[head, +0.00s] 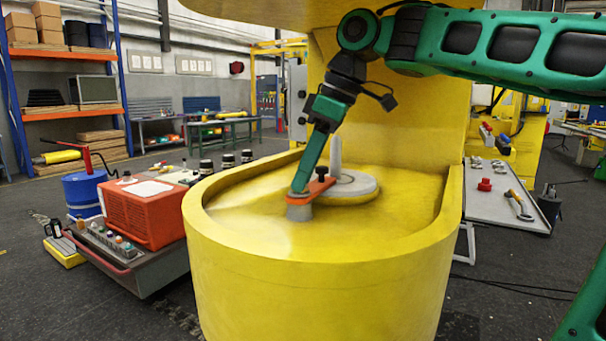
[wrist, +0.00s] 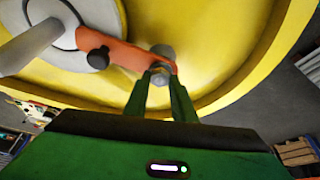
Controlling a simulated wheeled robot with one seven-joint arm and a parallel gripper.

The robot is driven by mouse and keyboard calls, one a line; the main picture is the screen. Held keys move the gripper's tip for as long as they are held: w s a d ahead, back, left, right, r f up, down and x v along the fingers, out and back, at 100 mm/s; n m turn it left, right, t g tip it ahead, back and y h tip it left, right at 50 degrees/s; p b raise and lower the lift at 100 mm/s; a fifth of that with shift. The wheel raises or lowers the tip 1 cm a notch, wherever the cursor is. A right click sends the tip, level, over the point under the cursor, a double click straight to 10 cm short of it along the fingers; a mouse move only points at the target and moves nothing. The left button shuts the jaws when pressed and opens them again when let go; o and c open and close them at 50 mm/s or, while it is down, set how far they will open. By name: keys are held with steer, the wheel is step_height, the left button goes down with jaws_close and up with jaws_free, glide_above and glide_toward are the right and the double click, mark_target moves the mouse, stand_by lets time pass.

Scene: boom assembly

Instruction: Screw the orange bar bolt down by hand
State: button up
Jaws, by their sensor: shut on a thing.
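The orange bar (head: 316,187) lies across the yellow housing, from a short grey post (head: 299,212) to the round grey disc (head: 352,188). It also shows in the wrist view (wrist: 128,54). My gripper (head: 300,187) points down at the bar's near end, above the post. In the wrist view my gripper (wrist: 160,79) is shut on the grey bolt (wrist: 160,69), with one finger on each side of its head. The bolt sits at the bar's end; its depth is hidden. A black knob (head: 322,173) stands on the bar nearer the disc.
A tall grey pin (head: 335,157) rises from the disc beside the bar. The yellow housing's raised rim (head: 447,215) curves around the work area. A cart with an orange box (head: 145,212) stands left, and a table with tools (head: 500,203) stands right.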

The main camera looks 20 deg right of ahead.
steer(key=m+t+h, duration=0.1)
steer(key=m, duration=0.2)
steer(key=m+h, duration=0.1)
steer(key=m, duration=0.3)
steer(key=shift+a+r+t, duration=0.1)
steer(key=shift+a+t, duration=0.05)
steer(key=shift+t, duration=0.25)
steer(key=m+h, duration=0.1)
steer(key=m, duration=0.3)
steer(key=m+h, duration=0.1)
steer(key=m, duration=0.1)
steer(key=shift+a+h, duration=0.3)
steer(key=shift+a, duration=0.05)
steer(key=shift+a+m+h, duration=0.2)
steer(key=shift+m+h, duration=0.5)
steer(key=shift+m, duration=1.3)
steer(key=shift+o, duration=0.3)
steer(key=shift+w+a+m+g+h, duration=0.1)
steer(key=shift+a+m+g+h, duration=0.2)
steer(key=shift+m, duration=0.65)
steer(key=shift+w+a+m+g+h, duration=0.1)
steer(key=shift+m+g+h, duration=0.25)
steer(key=shift+m, duration=0.6)
steer(key=o, duration=1)
steer(key=shift+w, duration=0.1)
steer(key=shift+d, duration=0.1)
